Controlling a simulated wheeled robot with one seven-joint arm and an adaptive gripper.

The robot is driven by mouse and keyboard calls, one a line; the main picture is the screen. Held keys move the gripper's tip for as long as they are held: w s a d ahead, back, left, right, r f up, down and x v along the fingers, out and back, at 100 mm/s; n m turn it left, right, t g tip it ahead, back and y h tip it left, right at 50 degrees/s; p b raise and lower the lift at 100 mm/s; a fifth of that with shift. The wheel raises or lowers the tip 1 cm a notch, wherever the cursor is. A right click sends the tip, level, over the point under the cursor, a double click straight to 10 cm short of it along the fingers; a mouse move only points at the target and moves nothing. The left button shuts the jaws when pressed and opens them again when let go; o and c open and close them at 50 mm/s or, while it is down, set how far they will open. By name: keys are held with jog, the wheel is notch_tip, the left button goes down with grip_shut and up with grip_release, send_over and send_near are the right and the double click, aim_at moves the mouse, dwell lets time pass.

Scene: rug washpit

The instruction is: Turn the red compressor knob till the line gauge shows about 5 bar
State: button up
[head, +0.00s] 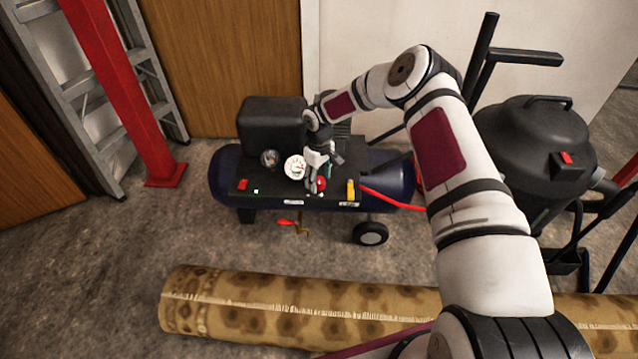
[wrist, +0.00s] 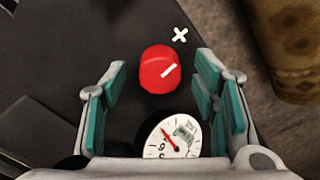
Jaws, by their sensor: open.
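The red knob (wrist: 160,69) with a white pointer line sits on the compressor's dark top panel, and it shows small in the head view (head: 321,184). My gripper (wrist: 160,88) is open, its teal-padded fingers on either side of the knob with a gap on both sides. In the head view my gripper (head: 314,186) is over the panel at the knob. The white line gauge (head: 295,167) stands beside it; in the wrist view its face (wrist: 172,137) has a red needle, partly cut off by my gripper body. I cannot read its value surely.
The dark blue compressor tank (head: 228,178) stands on the floor. A second dark gauge (head: 270,158), a red switch (head: 243,185) and a yellow part (head: 351,190) are on its panel. A rolled rug (head: 290,309) lies in front; a black vacuum (head: 530,135) stands at right.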

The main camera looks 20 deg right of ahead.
jog(key=shift+f, duration=0.65)
jog(key=c, duration=1.2)
jog(key=shift+n, duration=0.3)
jog(key=n+b, duration=0.2)
jog(key=n, duration=0.2)
jog(key=shift+n, duration=2.6)
